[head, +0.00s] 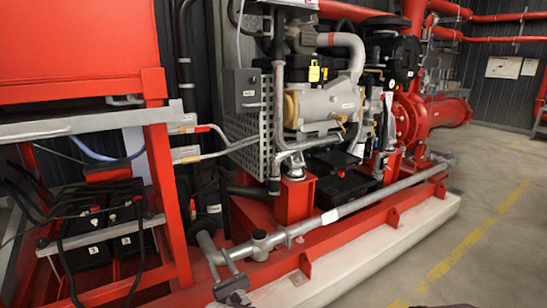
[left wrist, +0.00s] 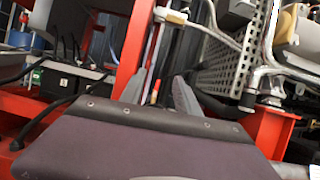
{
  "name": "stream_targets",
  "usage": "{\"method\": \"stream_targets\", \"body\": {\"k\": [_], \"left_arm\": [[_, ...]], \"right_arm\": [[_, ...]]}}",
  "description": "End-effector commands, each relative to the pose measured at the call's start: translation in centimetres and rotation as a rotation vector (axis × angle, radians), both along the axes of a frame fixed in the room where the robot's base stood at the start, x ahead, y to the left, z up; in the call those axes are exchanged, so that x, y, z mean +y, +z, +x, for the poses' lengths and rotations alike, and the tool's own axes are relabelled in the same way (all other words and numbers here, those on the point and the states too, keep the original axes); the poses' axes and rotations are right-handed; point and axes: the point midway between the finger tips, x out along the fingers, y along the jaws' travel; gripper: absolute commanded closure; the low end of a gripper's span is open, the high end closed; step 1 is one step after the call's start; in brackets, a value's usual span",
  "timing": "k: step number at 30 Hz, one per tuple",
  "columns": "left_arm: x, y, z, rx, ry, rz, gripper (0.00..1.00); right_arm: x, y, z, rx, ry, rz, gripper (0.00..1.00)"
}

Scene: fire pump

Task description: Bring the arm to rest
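My left gripper (head: 223,267) shows at the bottom edge of the head view, in front of the grey pipe (head: 345,208) near its bent left end. In the left wrist view its two grey fingers (left wrist: 160,84) stand apart with nothing held between them, so it is open. The fingers point toward the red frame and the pump set behind it. I cannot tell the exact gap between the fingers and the pipe. My right gripper is not in view.
A red frame (head: 163,180) with black batteries (head: 88,238) and cables stands at the left. The engine (head: 325,105) and red pump (head: 410,115) sit on a red base (head: 372,222) with a pale plinth (head: 385,240). Grey floor (head: 490,180) with a yellow line is clear at right.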

Motion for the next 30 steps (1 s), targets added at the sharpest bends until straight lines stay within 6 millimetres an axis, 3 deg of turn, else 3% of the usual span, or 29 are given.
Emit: {"method": "stream_targets", "body": {"k": [5,11,14,17,19,22,24,27,30], "left_arm": [[1.5,5.1,0.5,-0.077,0.029,-0.023,0.62],[6.3,12.1,-1.0,-0.146,0.157,-0.097,0.62],[10.7,15.0,-3.5,-0.149,0.283,-0.200,0.62],[16.2,16.2,-8.5,-0.121,0.461,-0.402,0.62],[19.4,14.8,-14.0,-0.092,0.608,-0.622,0.62],[20.4,10.5,-22.4,-0.072,0.797,-0.979,0.62],[18.7,6.9,-27.5,-0.084,0.910,-1.233,0.62],[14.4,2.6,-32.9,-0.139,1.045,-1.562,0.62],[9.4,-0.5,-36.2,-0.230,1.159,-1.843,0.62]], "right_arm": [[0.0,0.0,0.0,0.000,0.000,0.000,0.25],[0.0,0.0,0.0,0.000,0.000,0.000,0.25],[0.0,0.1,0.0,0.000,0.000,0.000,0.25],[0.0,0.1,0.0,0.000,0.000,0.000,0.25],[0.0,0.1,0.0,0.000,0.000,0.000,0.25],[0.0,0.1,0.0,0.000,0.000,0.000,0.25],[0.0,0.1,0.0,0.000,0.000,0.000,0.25],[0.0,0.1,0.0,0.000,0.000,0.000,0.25],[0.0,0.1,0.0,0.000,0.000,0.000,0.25]]}}
